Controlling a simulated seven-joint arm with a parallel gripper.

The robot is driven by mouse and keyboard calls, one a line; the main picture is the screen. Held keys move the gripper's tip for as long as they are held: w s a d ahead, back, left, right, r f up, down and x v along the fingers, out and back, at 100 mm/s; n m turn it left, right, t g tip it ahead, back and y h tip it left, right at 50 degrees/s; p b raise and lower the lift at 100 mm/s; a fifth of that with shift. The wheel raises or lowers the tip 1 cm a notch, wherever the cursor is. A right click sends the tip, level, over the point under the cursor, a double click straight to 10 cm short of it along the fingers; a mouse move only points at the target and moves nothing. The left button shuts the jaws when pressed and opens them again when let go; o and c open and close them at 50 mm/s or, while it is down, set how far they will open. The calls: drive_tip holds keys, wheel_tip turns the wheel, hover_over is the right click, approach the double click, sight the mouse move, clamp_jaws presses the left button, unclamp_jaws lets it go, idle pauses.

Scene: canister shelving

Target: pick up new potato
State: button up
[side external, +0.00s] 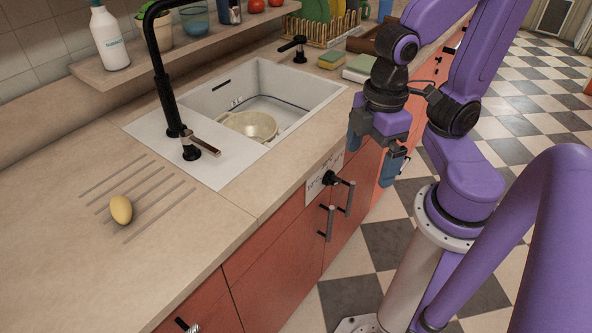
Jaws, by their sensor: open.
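The new potato (121,210) is a small yellow oval lying on the grooved drainer part of the counter, left of the sink. Nothing touches it except the counter. My gripper (372,160) is open and empty, with its blue fingers pointing down in front of the sink's right side, by the counter's front edge. It is far to the right of the potato.
The white sink (215,176) holds a pale colander (248,125). A black tap (165,85) rises between the sink and the wall. A shelf (185,52) with a white bottle (109,38) runs along the back. A sponge (331,61) lies right of the sink. The counter around the potato is clear.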

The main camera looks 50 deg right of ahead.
drive_tip(key=shift+s+d+f, duration=0.1)
drive_tip(key=shift+s+d, duration=0.1)
drive_tip(key=shift+s, duration=0.35)
drive_tip(key=c, duration=0.8)
drive_tip(key=shift+c, duration=0.2)
